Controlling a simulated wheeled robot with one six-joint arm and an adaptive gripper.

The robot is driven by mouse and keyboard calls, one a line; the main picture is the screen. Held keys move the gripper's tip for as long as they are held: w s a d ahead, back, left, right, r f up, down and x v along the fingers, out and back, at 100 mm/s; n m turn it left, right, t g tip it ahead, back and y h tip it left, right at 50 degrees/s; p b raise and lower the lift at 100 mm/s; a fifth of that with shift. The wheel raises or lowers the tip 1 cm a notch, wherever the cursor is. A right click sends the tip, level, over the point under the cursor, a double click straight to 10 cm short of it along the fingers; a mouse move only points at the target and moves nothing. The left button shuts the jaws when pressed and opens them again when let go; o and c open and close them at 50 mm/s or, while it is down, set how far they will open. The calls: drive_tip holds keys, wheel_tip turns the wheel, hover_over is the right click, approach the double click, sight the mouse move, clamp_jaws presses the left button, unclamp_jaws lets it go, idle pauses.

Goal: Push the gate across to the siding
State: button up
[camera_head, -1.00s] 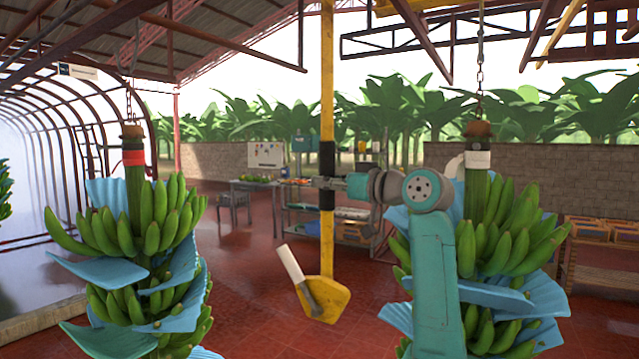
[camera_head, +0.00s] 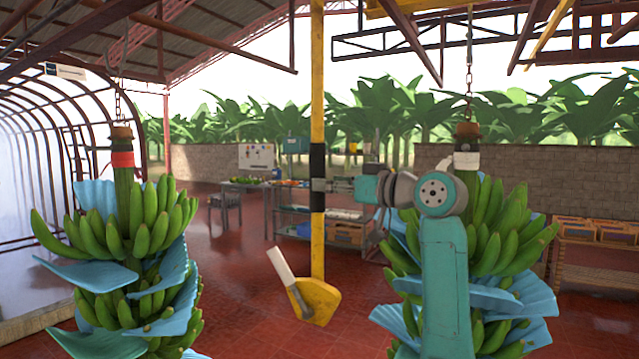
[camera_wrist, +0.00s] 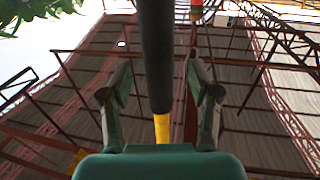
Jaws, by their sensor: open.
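A long yellow pole (camera_head: 317,80) with a black sleeve (camera_head: 317,160) hangs upright in the head view, its top out of frame. A yellow plate (camera_head: 318,302) with a white bar is at its foot. I take this pole to belong to the gate; no part is labelled as such. My gripper (camera_head: 322,186) is at the black sleeve, coming from the right. In the wrist view, the black sleeve (camera_wrist: 157,50) passes between the spread fingers of my gripper (camera_wrist: 160,75). I cannot tell whether either finger touches it. The siding is not clearly identifiable.
Banana bunches with blue sheets hang at left (camera_head: 145,225) and right (camera_head: 495,235), the right one close behind my arm. A table (camera_head: 240,187) and a shelf rack (camera_head: 310,218) stand behind. Red floor (camera_head: 235,285) is open between the bunches.

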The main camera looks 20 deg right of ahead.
drive_tip(key=v, duration=0.7)
drive_tip(key=shift+s, duration=0.3)
